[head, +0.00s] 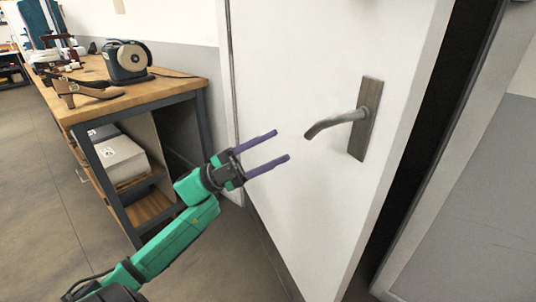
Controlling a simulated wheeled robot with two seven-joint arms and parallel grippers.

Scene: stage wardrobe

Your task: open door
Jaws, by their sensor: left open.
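The white door (290,60) stands ajar, with a dark gap between its right edge and the frame (450,170). Its metal lever handle (338,122) sticks out to the left from a dark backplate (366,120). My left gripper (283,145) is open and empty. Its two purple fingers point right toward the handle, a little left of and below the lever's tip, and do not appear to touch it. My right gripper is out of the picture.
A wooden workbench (180,88) stands left of the door, with a shoe (88,92) and a dark green machine (126,62) on top. White boxes (118,158) sit on its lower shelf. The floor (40,210) at the left is clear.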

